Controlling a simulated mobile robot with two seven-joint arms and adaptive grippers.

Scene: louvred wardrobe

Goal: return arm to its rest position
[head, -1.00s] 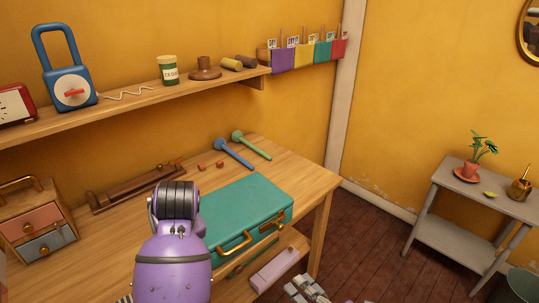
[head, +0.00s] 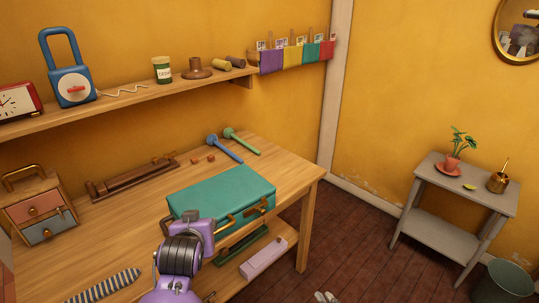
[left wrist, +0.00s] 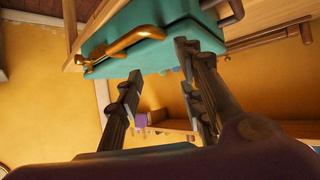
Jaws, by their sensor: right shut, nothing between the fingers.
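My left arm's purple wrist (head: 180,255) is in front of the teal case (head: 225,192) on the wooden table in the head view. The left gripper's fingers are hidden there. In the left wrist view my left gripper (left wrist: 160,75) is open, its fingers apart with nothing between them. The teal case (left wrist: 150,55) and its brass handle (left wrist: 120,40) show beyond the fingers. My right gripper (head: 325,297) shows only as grey tips at the head view's bottom edge, low over the floor. It is shut and empty.
The table (head: 140,225) bears a small drawer box (head: 40,212), a striped tie-like item (head: 105,287) and two mallets (head: 225,148). A shelf (head: 130,97) runs above. A grey side table (head: 465,188) and bucket (head: 503,280) stand right; the floor between is open.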

